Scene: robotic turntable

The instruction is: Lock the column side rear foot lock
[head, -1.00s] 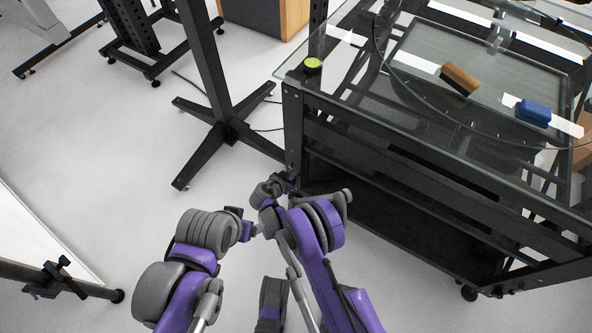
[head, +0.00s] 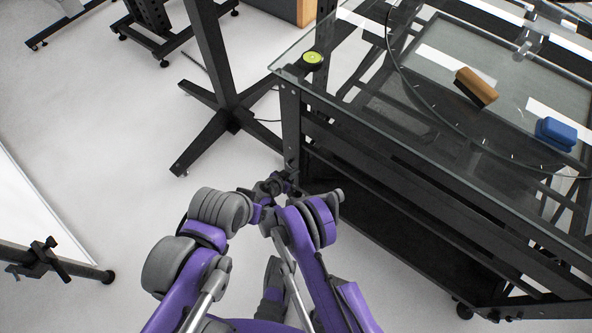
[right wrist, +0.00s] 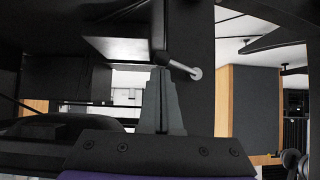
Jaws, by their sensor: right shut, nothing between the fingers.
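The turntable table (head: 390,150) is a black frame with a glass top. Its leg nearest the black column stand (head: 212,70) ends behind my right gripper (head: 278,184), which hides the foot there in the head view. In the right wrist view my right gripper (right wrist: 162,98) has its fingers together and empty. Just beyond the tips is a dark bracket-like part (right wrist: 120,45) with a short light rod and round end (right wrist: 193,72). I cannot tell for sure whether this is the foot lock, or whether the fingers touch it. My left gripper is not in view.
A yellow-green disc (head: 312,58), a brown brush (head: 476,87) and a blue block (head: 556,133) lie on the glass top. The column's cross-shaped base stands close left of the leg. A caster (head: 465,311) shows at lower right. Open pale floor (head: 90,150) lies left.

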